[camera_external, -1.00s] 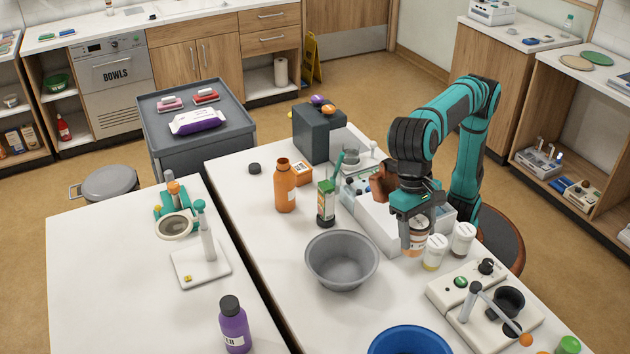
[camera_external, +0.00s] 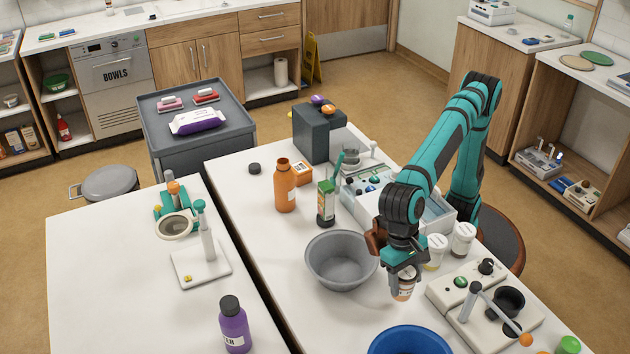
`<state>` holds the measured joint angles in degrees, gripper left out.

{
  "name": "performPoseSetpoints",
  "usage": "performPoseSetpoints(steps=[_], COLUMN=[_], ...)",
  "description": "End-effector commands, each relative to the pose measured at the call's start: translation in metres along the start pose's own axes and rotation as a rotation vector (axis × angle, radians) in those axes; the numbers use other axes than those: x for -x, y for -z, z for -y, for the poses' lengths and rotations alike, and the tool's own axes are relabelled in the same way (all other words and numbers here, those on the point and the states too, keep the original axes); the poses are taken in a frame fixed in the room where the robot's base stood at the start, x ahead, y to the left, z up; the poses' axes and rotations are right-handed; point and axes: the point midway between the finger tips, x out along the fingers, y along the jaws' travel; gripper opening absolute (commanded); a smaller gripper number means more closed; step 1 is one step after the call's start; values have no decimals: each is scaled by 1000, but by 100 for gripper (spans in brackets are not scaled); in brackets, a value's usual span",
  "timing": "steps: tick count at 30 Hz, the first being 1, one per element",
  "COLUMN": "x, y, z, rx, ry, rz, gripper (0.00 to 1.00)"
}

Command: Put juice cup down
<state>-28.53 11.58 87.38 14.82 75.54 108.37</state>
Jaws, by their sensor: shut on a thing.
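My gripper (camera_external: 404,277) points down over the white table (camera_external: 300,262), between the grey bowl and the blue bowl. It is shut on a small cup (camera_external: 403,287) with a pale label and a brownish-orange part, which I take to be the juice cup. The fingers hide part of the cup. I cannot tell whether the cup's base touches the table.
The grey bowl (camera_external: 341,261) is close on the left and the blue bowl (camera_external: 410,342) is in front. Two white-lidded jars (camera_external: 435,252) stand behind to the right. A pale device (camera_external: 490,310) with a black cup is at right.

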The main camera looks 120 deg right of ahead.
Motion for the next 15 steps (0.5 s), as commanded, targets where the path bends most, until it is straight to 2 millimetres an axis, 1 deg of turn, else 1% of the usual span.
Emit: performPoseSetpoints(steps=[6, 12, 15], x=[-13, -37, -43], y=[4, 10, 12], z=[0, 0, 0], rx=[0, 1, 1], ry=[0, -1, 0], rz=[0, 0, 0], gripper=[30, 30, 30])
